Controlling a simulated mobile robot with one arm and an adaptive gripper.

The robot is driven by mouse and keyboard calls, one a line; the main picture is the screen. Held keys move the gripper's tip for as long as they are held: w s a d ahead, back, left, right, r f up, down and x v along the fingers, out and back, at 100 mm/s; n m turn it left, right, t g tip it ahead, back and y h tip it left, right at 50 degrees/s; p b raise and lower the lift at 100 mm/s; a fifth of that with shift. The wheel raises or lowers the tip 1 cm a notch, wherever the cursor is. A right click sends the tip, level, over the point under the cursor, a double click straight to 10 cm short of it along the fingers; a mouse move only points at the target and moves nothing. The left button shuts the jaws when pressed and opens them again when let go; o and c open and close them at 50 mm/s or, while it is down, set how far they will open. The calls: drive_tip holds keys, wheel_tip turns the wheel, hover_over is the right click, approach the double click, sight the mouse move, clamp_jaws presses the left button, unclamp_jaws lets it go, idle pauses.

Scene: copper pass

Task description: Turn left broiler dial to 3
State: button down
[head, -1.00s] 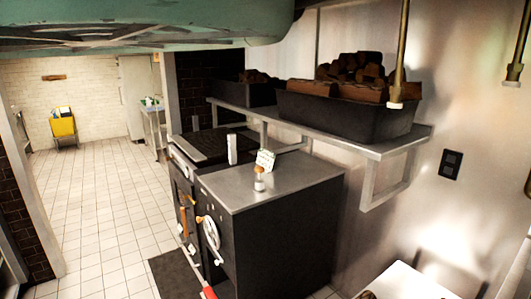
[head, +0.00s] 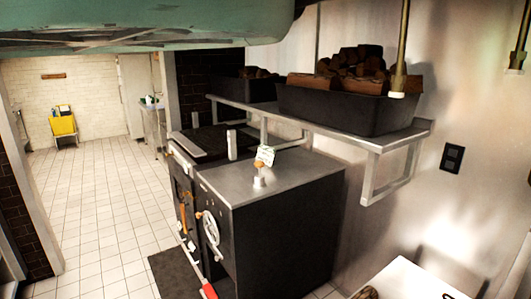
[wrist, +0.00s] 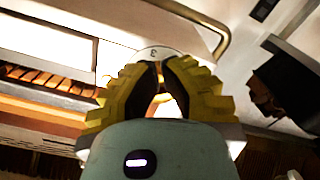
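In the wrist view a pale round dial (wrist: 153,51) shows behind my gripper's fingertips, with the figure 3 on its upper part. Its lower part is hidden by the fingers. My gripper (wrist: 161,66) has yellow ridged fingers with dark inner pads. They curve in close together at the tips, in front of the dial, with a narrow bright gap between them. Whether they grip a knob there is hidden. My gripper does not show in the head view, and I cannot pick out the broiler dial there.
In the wrist view, a glowing orange slotted opening (wrist: 50,82) lies left and a pale metal frame (wrist: 218,30) upper right. In the head view, a dark steel-topped oven (head: 280,225) stands below a wall shelf (head: 350,139) with log bins (head: 345,112). Tiled floor (head: 95,200) is clear at left.

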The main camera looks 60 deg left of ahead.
drive_tip(key=shift+a, duration=0.3)
drive_tip(key=shift+f+b, duration=0.15)
drive_tip(key=shift+b, duration=0.15)
drive_tip(key=s, duration=0.6)
drive_tip(key=shift+d+f, duration=0.15)
drive_tip(key=shift+f, duration=0.15)
drive_tip(key=c, duration=1.7)
unclamp_jaws()
